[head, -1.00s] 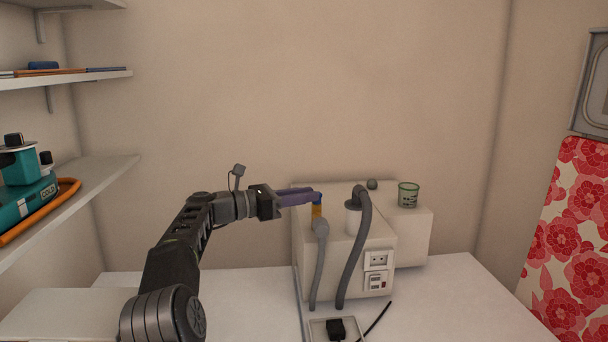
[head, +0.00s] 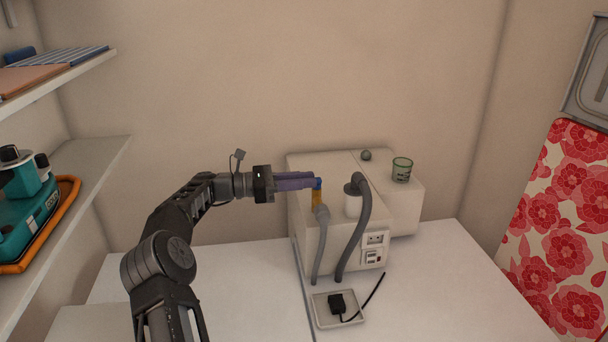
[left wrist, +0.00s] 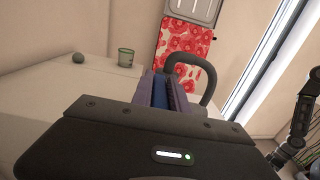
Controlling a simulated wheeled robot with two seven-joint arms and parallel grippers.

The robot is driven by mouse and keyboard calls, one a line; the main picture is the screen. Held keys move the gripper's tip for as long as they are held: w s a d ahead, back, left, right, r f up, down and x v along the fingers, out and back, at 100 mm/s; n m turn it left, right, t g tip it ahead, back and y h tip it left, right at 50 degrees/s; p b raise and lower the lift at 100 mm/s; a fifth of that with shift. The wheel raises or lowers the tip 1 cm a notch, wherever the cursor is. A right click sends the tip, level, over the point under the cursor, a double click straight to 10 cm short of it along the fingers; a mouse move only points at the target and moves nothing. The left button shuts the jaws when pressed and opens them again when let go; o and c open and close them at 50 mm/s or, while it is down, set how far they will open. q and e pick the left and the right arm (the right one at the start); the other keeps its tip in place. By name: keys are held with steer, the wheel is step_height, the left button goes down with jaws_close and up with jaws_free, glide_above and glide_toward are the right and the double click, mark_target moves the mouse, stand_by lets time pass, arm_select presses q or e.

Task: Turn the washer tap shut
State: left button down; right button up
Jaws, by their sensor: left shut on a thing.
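The washer tap (head: 316,199) has a brass-yellow body with a blue handle on top and stands on the left part of a cream manifold block. A grey hose (head: 320,240) runs down from it. My left gripper (head: 317,183) comes in from the left, level, with its purple fingers shut on the blue handle. In the left wrist view a blue strip, the tap handle (left wrist: 160,93), shows between the fingers; the brass body is hidden there. My right gripper is not in view; part of a dark arm shows at the right edge of the left wrist view.
A thicker grey hose (head: 357,235) arches from a white cylinder (head: 353,203) right of the tap. A green cup (head: 402,170) and a small grey ball (head: 366,155) sit on the block. A tray (head: 354,318) with a black plug lies in front. Shelves (head: 90,165) stand left.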

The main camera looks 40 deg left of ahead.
arm_select(q)
steer(key=shift+d+f, duration=0.1)
steer(key=shift+f, duration=0.05)
steer(key=c, duration=1.3)
jaws_free()
steer(key=shift+w, duration=0.1)
steer(key=shift+s+a+r+p, duration=0.25)
steer(key=shift+p, duration=0.4)
steer(key=p+v, duration=0.5)
steer(key=shift+r, duration=0.1)
steer(key=shift+s+f+b, duration=0.15)
steer(key=shift+f+b, duration=0.15)
steer(key=shift+f, duration=0.05)
steer(key=shift+v, duration=1.05)
